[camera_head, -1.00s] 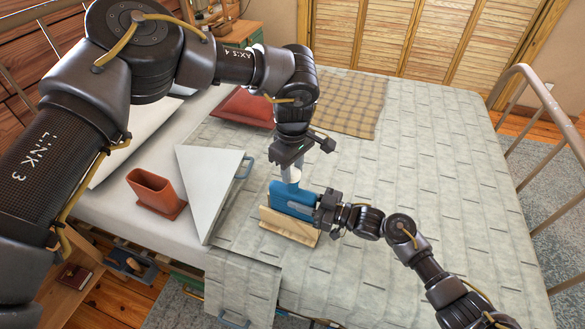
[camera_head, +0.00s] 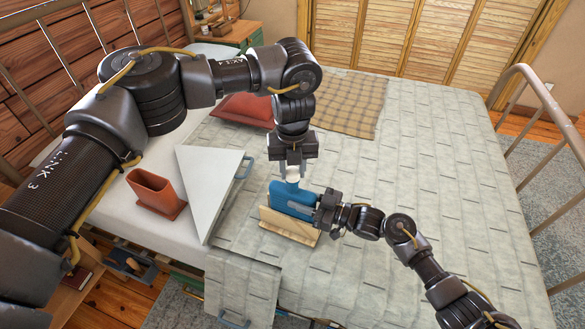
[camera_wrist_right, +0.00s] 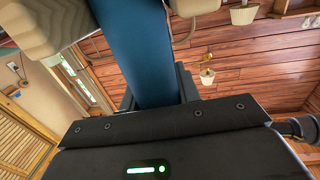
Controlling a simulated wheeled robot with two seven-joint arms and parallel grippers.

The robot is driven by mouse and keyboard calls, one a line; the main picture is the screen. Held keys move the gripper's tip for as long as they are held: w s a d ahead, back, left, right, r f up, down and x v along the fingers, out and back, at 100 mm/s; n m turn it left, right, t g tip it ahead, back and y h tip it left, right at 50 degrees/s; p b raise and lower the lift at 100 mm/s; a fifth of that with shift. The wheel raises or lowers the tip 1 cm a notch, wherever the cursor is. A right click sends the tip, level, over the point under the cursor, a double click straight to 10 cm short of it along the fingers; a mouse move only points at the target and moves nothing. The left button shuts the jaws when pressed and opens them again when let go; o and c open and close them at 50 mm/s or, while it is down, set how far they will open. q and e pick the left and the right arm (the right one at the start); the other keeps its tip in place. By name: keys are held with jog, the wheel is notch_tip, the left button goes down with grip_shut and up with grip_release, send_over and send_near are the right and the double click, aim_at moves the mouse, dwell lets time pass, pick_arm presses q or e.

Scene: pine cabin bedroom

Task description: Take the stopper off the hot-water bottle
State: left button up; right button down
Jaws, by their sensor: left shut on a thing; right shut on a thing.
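The blue hot-water bottle (camera_head: 289,199) stands upright in a wooden holder (camera_head: 288,228) on the bed. My right gripper (camera_head: 318,211) is shut on the bottle's right side. The blue bottle also fills the upper middle of the right wrist view (camera_wrist_right: 140,50). My left gripper (camera_head: 292,164) points down over the top of the bottle and is shut on the pale stopper (camera_head: 292,175), in line with the neck. The fingers partly hide the stopper, and I cannot tell whether it is seated in the neck.
A white wedge-shaped board (camera_head: 211,190) and a terracotta open-topped container (camera_head: 152,192) are left of the bottle. A red cushion (camera_head: 243,109) and a plaid cloth (camera_head: 347,104) lie farther back. The bed (camera_head: 440,160) is clear at right.

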pick_arm(q)
jog(key=n, duration=0.7)
jog(key=shift+n, duration=0.3)
jog(key=n, duration=0.4)
jog(key=shift+d, duration=0.1)
jog(key=n, duration=0.4)
jog(key=shift+n, duration=0.3)
jog(key=shift+r, duration=0.15)
jog(key=shift+r, duration=1)
jog(key=shift+r, duration=0.1)
